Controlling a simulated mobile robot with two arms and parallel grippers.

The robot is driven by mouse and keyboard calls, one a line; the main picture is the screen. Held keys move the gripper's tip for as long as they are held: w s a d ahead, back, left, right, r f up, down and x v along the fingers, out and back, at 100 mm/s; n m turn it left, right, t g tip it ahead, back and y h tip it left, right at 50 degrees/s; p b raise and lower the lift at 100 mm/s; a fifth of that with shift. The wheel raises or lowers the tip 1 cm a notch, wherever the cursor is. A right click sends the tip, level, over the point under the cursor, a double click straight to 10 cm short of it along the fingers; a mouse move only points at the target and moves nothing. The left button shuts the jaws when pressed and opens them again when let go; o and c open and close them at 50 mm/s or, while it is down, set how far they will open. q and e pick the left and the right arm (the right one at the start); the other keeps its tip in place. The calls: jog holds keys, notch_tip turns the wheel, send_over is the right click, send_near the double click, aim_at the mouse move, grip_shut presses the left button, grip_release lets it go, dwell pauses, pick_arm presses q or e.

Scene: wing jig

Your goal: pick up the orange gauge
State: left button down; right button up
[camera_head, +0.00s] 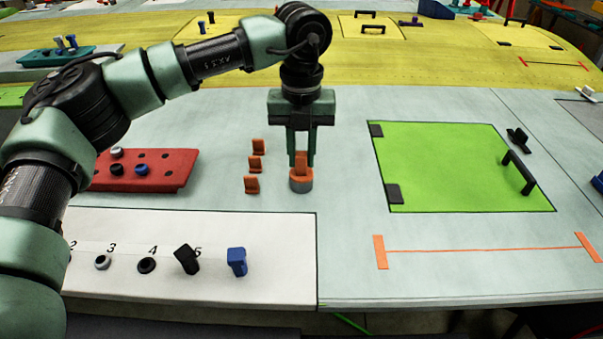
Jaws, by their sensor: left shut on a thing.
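The orange gauge (302,162) is an upright orange piece standing at a round base with an orange top and a grey lower ring (301,184). My left gripper (302,160) points straight down and is shut on the orange gauge, one finger on each side. I cannot tell whether the gauge is apart from the round base below it. My right gripper is not in view.
Several small orange brackets (252,185) stand in a row just left of the gauge. A red block with holes (180,168) lies further left. A white numbered board (200,285) lies in front. A green hatch with a black handle (450,150) is at right.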

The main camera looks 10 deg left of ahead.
pick_arm(q)
jog(key=shift+r, duration=0.2)
dwell(0.5)
jog(key=shift+w+r, duration=0.1)
jog(key=shift+r, duration=0.55)
notch_tip(320, 180, up, 18)
jog(key=b, duration=0.1)
jog(key=shift+r, duration=0.25)
